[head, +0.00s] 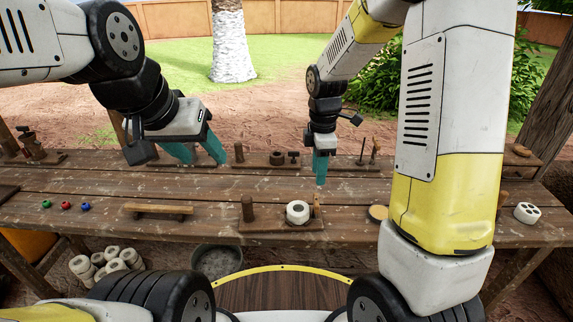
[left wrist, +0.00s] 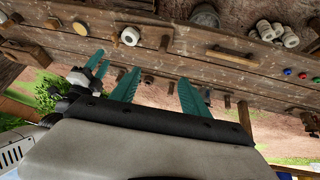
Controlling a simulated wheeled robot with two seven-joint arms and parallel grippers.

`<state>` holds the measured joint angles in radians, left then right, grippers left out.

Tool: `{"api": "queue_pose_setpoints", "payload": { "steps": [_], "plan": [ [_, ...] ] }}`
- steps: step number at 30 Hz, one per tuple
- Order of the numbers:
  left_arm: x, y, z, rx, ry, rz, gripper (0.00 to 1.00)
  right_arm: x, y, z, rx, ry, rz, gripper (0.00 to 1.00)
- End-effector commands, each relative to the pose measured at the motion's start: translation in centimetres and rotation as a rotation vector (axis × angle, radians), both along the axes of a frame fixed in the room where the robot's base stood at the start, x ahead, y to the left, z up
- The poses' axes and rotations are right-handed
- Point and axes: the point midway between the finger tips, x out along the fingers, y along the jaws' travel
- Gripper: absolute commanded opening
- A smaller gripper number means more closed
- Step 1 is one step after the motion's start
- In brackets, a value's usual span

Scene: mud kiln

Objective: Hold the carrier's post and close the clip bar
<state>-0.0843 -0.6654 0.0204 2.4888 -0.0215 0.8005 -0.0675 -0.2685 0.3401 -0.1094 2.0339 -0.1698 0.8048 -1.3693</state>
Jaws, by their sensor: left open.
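A small wooden carrier (head: 280,226) stands on the front part of the bench. It has a thick upright post (head: 247,208) at its left, a white ring (head: 297,212) and a thin peg at its right. In the left wrist view the post (left wrist: 165,43) and ring (left wrist: 130,36) appear upside down. I cannot make out the clip bar for certain. My left gripper (head: 205,160) is open and empty above the bench, behind and left of the carrier. My right gripper (head: 320,172) points down behind the carrier, apart from it; its finger gap is unclear.
Several wooden fixtures (head: 265,160) line the back of the bench. A low wooden bar stand (head: 158,211) and small coloured pieces (head: 66,205) lie left. A yellow-topped disc (head: 378,213) and a white holed disc (head: 527,213) lie right. Bare planks surround the carrier.

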Motion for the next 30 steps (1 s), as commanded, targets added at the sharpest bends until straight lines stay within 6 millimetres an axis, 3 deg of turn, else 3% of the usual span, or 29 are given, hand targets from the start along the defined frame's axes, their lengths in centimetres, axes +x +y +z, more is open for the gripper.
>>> {"api": "queue_pose_setpoints", "payload": {
  "steps": [5,15,23,30],
  "plan": [
    [2.4,0.5,-2.0,0.257,0.061,-0.288,0.54,0.0,0.0,0.1,0.000,-0.001,-0.002,0.36],
    [8.4,0.8,-8.3,0.703,0.221,-1.207,0.54,0.0,0.0,0.1,0.001,-0.001,-0.004,0.36],
    [12.5,-0.2,-14.6,0.815,0.213,-1.986,0.54,0.0,0.0,0.1,0.001,-0.002,-0.004,0.36],
    [15.5,-2.2,-20.4,0.811,0.009,-2.646,0.54,0.0,0.0,0.1,0.001,-0.001,-0.004,0.36]
  ]
}}
